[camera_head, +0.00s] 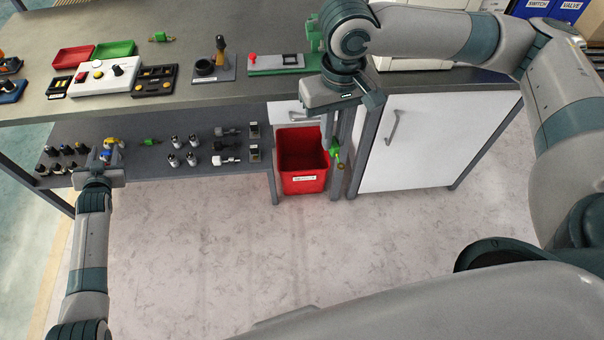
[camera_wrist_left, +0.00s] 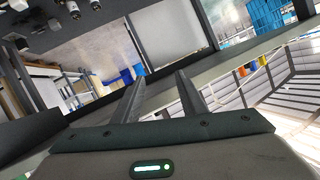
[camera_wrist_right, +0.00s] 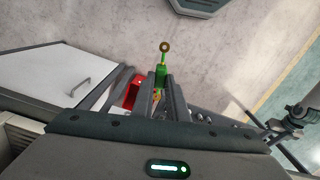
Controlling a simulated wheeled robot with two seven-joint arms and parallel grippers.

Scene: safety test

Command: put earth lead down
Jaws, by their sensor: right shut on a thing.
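My right gripper (camera_head: 335,140) is shut on a green earth lead (camera_head: 336,153) with a brass-coloured end, held in front of the bench near the red bin. In the right wrist view the lead (camera_wrist_right: 161,74) sticks out beyond the fingertips (camera_wrist_right: 159,82), brass end outermost. A similar green lead (camera_head: 160,37) lies at the back of the bench top, and another (camera_head: 150,142) lies on the lower shelf. My left gripper (camera_head: 98,160) is at the left end of the lower shelf. In the left wrist view its fingers (camera_wrist_left: 158,82) are apart with nothing between them.
The grey bench top (camera_head: 210,97) carries a red tray (camera_head: 73,57), a green tray (camera_head: 114,49) and several switch devices. The lower shelf (camera_head: 190,131) holds several small connectors. A red bin (camera_head: 302,160) stands beside a white cabinet (camera_head: 420,150). The floor in front is clear.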

